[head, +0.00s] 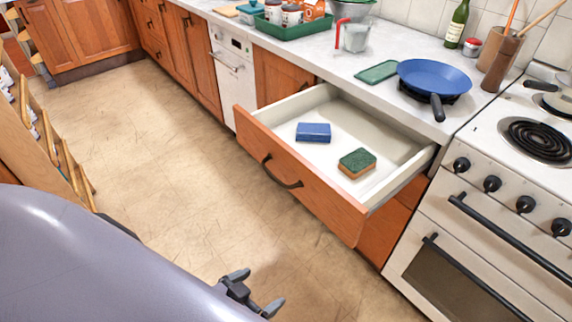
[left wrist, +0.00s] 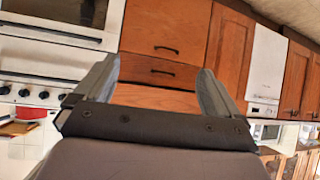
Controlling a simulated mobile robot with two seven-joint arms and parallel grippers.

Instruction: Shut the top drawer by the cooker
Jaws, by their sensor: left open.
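The top drawer (head: 300,180) beside the cooker stands pulled well out in the head view. It has an orange-brown wooden front, a dark bar handle (head: 282,172) and a white inside. A blue sponge (head: 313,132) and a green-topped orange sponge (head: 357,163) lie in it. My left gripper (head: 256,291) is open and empty, over the floor in front of the drawer and apart from it. In the left wrist view, which is upside down, its two fingers (left wrist: 158,65) are spread with wooden fronts and dark handles beyond them. My right gripper is not in view.
The white cooker (head: 470,230) stands just right of the drawer. A blue pan (head: 434,82) sits on the worktop above, its handle pointing over the front edge. Open wooden shelving (head: 50,140) stands at the left. The floor (head: 165,130) between is clear.

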